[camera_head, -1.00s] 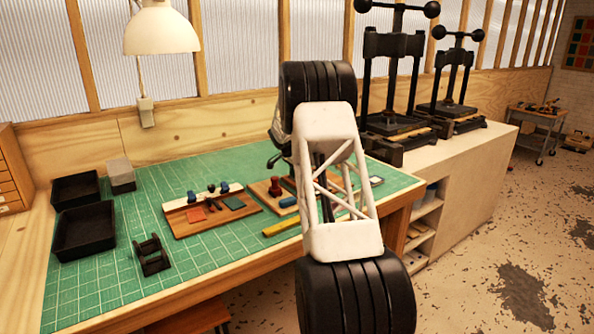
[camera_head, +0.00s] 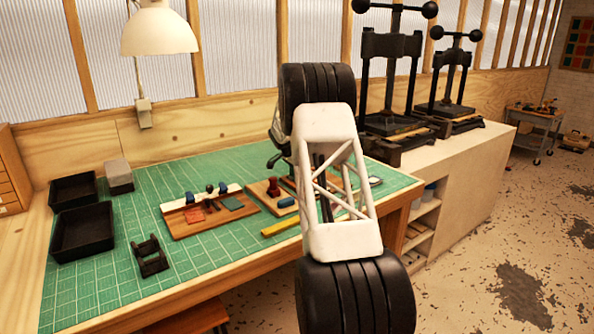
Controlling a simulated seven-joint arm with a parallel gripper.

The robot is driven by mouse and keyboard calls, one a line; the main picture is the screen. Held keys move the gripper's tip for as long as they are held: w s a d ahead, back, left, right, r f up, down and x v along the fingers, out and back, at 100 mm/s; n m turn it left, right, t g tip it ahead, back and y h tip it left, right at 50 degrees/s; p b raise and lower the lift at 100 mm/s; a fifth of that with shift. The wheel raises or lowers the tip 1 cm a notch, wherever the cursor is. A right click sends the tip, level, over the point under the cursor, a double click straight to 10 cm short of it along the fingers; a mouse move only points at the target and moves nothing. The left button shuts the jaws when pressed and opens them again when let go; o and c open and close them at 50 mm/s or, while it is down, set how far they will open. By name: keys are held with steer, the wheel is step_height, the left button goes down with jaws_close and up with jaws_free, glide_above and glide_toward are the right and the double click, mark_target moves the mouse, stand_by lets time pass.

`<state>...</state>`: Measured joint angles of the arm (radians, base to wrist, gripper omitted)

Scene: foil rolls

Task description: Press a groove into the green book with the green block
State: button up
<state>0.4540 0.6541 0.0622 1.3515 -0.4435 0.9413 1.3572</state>
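A small green flat piece (camera_head: 233,203), which looks like the green book, lies at the right of a wooden board (camera_head: 190,231) on the cutting mat. A red flat piece (camera_head: 195,215) lies left of it. Several small dark and blue pieces stand along the board's pale back strip; I cannot make out which is the green block. My gripper (camera_head: 276,161) shows only as a dark shape left of my white arm link, above the mat near the second board. The arm hides much of it, and its fingers are too small to read.
A second board (camera_head: 262,198) carries a red knobbed tool (camera_head: 273,187) and a blue piece (camera_head: 286,203). A yellow bar (camera_head: 281,228) lies in front. Black trays (camera_head: 83,232), a grey block (camera_head: 119,174) and a black stand (camera_head: 150,256) are at left. Presses stand at right.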

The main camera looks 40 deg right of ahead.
steer(key=shift+d+f, duration=0.25)
steer(key=shift+d, duration=0.5)
stand_by(1.0)
steer(key=shift+a+r, duration=0.2)
steer(key=shift+a, duration=0.3)
stand_by(0.7)
steer(key=shift+a+f, duration=0.1)
steer(key=shift+a, duration=0.25)
stand_by(0.5)
steer(key=shift+a, duration=0.5)
stand_by(0.7)
steer(key=shift+a+f, duration=0.1)
steer(key=shift+a, duration=0.25)
stand_by(0.4)
steer(key=shift+d, duration=0.95)
stand_by(1.3)
